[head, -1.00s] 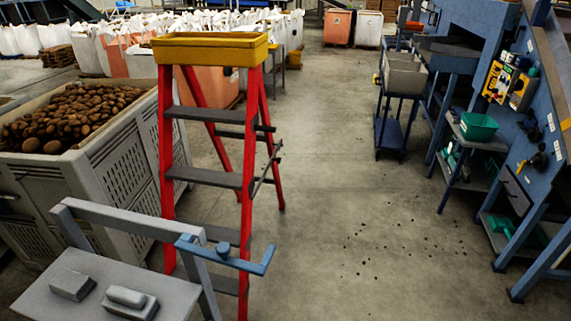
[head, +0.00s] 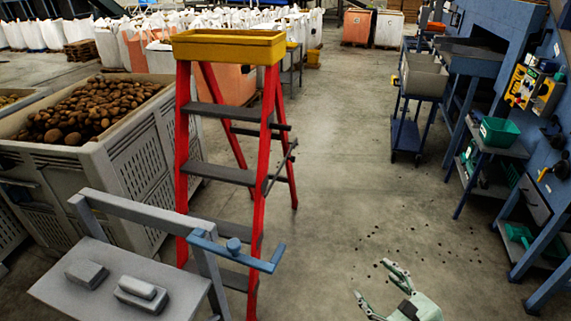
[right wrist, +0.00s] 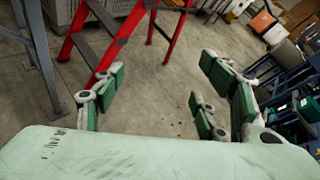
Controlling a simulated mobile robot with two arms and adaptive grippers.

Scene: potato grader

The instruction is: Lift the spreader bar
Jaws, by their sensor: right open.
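A red stepladder (head: 261,200) with a yellow top tray (head: 228,46) stands open left of the middle in the head view. Its dark spreader bar (head: 281,166) runs at a slant between the front and rear legs on the right side. My right gripper (head: 374,280) is open and empty at the bottom of the head view, right of the ladder and apart from the bar. In the right wrist view its green fingers (right wrist: 155,97) are spread, with the ladder's red legs (right wrist: 103,43) beyond them. My left gripper is not in view.
A grey stand (head: 122,283) with a blue handle bar (head: 262,263) is in front of the ladder. A crate of potatoes (head: 122,150) stands at left. Blue shelving (head: 487,150) and a trolley (head: 406,135) are at right. The floor between is clear except for small debris.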

